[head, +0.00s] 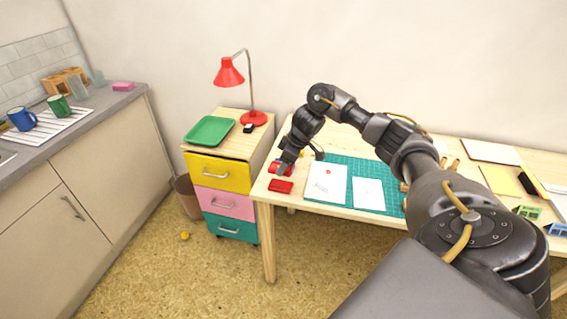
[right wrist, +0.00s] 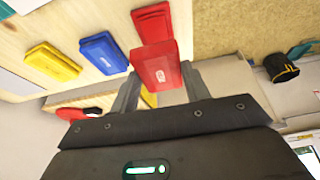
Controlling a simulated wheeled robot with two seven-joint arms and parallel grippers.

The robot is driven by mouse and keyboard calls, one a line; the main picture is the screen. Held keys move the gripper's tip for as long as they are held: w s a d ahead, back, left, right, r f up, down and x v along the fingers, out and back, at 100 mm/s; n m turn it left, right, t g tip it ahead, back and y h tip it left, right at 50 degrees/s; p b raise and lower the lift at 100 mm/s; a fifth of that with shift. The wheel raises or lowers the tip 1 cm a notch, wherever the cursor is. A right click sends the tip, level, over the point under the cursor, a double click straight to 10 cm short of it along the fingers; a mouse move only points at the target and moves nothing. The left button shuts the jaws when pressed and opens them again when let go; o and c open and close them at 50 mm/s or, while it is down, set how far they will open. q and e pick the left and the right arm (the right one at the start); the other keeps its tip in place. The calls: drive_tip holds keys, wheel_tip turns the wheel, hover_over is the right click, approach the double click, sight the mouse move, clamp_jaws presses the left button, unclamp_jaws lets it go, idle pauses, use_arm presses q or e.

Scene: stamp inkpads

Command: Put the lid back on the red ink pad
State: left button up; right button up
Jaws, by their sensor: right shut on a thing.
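My right gripper (head: 286,160) is over the left end of the wooden desk. In the right wrist view its fingers (right wrist: 160,78) are shut on a red lid (right wrist: 161,66) with a white mark. The held lid also shows just below the gripper in the head view (head: 279,169). The red ink pad (head: 280,186) lies on the desk near its front left corner, in front of the held lid. In the right wrist view the pad (right wrist: 152,20) is partly hidden behind the lid. I cannot tell the exact gap between them. My left gripper is not in view.
A blue pad (right wrist: 103,53) and a yellow pad (right wrist: 52,62) lie in a row beside the red pad. White papers (head: 326,183) and a green cutting mat (head: 345,164) are to the right. A drawer cabinet (head: 222,200) with a red lamp (head: 229,74) and green tray (head: 209,131) stands left.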

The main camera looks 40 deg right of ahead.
wheel_tip(320, 180, down, 4)
drive_tip(key=shift+r+b, duration=0.15)
drive_tip(key=shift+b, duration=0.2)
drive_tip(key=shift+f, duration=0.75)
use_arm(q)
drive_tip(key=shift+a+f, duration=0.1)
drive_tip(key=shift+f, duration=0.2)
use_arm(e)
drive_tip(key=shift+f, duration=0.15)
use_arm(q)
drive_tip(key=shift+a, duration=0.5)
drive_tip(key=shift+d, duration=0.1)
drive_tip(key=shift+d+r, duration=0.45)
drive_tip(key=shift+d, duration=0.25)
